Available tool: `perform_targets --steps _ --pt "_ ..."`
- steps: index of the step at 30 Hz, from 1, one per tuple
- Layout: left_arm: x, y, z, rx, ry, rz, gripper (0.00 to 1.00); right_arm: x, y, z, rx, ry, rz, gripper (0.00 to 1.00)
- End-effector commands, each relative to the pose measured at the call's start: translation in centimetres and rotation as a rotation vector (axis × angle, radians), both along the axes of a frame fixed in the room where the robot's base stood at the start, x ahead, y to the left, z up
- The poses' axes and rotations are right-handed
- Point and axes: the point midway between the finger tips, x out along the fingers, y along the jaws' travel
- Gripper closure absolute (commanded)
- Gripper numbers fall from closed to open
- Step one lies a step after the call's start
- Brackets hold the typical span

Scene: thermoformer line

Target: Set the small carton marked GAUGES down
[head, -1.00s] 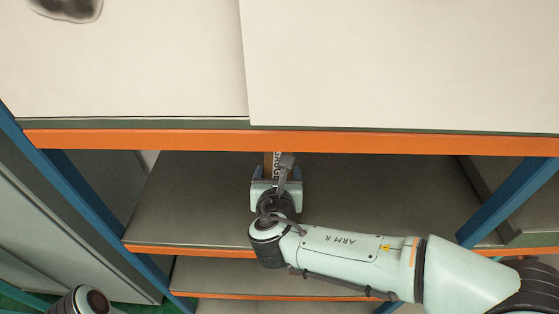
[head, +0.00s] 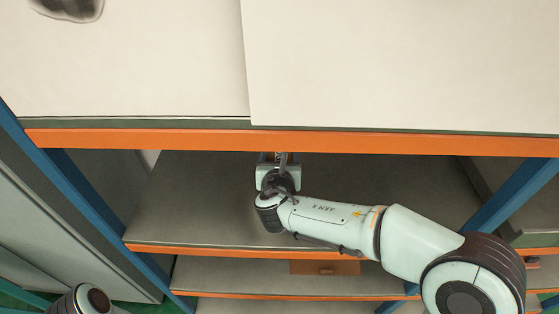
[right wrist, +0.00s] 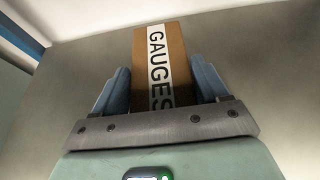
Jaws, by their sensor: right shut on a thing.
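The small brown carton (right wrist: 176,62) with a white GAUGES label lies between the two blue fingers of my right gripper (right wrist: 162,85) in the right wrist view. The gripper is shut on it. In the head view my right gripper (head: 278,160) reaches in over the grey shelf deck (head: 390,195), under the orange front beam of the level above. Only a sliver of the carton shows there, and I cannot tell whether its underside touches the deck. Of my left arm only a rounded dark part shows at the lower left; its gripper is out of view.
The orange beam (head: 300,141) and large pale boxes (head: 400,60) above it close off the top. Blue posts (head: 500,200) stand at both sides. The deck is bare left and right of my gripper. A brown thing (head: 325,267) lies on the shelf below.

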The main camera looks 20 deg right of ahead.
Motion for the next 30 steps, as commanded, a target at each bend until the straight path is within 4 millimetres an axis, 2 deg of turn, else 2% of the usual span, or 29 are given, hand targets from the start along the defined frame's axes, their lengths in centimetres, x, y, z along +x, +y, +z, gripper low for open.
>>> perform_targets --steps 3,4,6,17,20,30 --pt "0.0 0.0 -0.3 0.001 -0.002 0.001 0.45 0.0 0.0 -0.2 0.000 -0.002 0.000 1.00" --pt "0.1 0.0 -0.3 0.000 -0.003 0.001 0.45 0.0 0.0 -0.3 0.000 0.000 0.000 0.23" --pt "0.1 0.0 -0.2 0.000 -0.003 0.001 0.45 0.0 0.0 -0.2 0.000 0.000 0.000 0.00" --pt "0.0 0.0 0.1 0.000 0.001 0.000 0.45 -0.1 0.1 0.3 0.001 -0.001 0.001 0.00" --pt "0.0 0.0 0.0 0.000 0.000 0.000 0.45 -1.4 0.5 0.7 0.002 -0.002 0.001 0.00" --pt "0.0 0.0 0.1 0.000 0.000 0.000 0.45 -7.8 2.3 3.5 0.002 -0.003 0.001 0.00"
